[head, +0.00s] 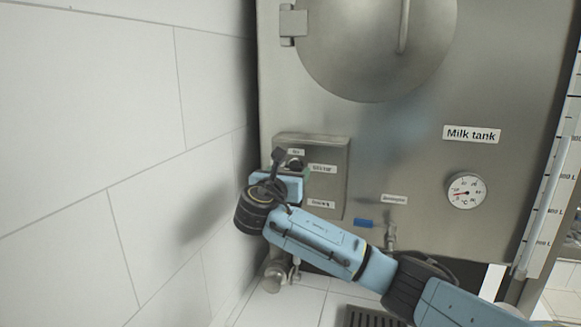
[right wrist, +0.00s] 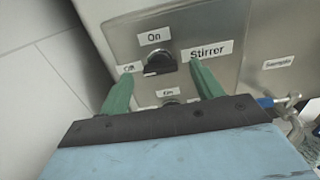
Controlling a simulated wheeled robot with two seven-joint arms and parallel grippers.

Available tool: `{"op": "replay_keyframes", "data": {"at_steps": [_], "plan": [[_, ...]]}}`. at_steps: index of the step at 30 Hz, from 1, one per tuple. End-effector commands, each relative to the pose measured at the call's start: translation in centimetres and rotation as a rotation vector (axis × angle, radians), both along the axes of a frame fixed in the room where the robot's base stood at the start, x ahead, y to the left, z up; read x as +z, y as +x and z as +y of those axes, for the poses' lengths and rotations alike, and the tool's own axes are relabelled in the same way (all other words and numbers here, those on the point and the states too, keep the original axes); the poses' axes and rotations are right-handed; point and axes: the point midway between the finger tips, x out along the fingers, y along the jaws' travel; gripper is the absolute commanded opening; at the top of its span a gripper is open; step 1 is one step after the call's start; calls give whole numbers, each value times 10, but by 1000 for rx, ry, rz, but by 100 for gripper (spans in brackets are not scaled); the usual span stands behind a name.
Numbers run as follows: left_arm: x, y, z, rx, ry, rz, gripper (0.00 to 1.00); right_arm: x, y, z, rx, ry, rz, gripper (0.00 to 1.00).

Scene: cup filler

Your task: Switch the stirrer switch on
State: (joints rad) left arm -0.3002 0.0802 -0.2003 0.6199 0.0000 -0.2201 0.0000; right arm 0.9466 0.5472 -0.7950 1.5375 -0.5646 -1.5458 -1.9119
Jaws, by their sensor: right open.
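The stirrer switch is a dark rotary knob (right wrist: 158,63) on a metal control box (right wrist: 222,68). In the right wrist view an "On" label (right wrist: 154,38) is above it, an "Off" label (right wrist: 128,68) to its left and a "Stirrer" label (right wrist: 211,51) to its right. The knob also shows in the head view (head: 294,163). My right gripper (right wrist: 163,82) is open, its green fingers on either side below the knob and apparently not touching it. In the head view my right gripper (head: 292,174) is at the box, its fingers mostly hidden. My left gripper is not in view.
A second knob (right wrist: 171,101) sits below, partly hidden by my gripper. The box is on the milk tank (head: 420,140), with a round gauge (head: 467,190) and a blue-handled valve (head: 365,224) to the right. A tiled wall (head: 120,130) stands close on the left.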

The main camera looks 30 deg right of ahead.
Motion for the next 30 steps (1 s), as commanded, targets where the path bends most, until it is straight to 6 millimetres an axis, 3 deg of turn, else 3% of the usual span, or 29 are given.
{"op": "replay_keyframes", "data": {"at_steps": [6, 15, 25, 30], "plan": [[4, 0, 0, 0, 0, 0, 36, 0, 10, -12, 0, 0, 1, 65], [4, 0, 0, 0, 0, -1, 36, -1, 11, -13, 1, 1, 1, 64], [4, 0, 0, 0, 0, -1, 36, -1, 11, -13, 1, 1, 1, 21], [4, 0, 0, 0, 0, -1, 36, -1, 11, -13, 0, 5, -5, 21]]}}
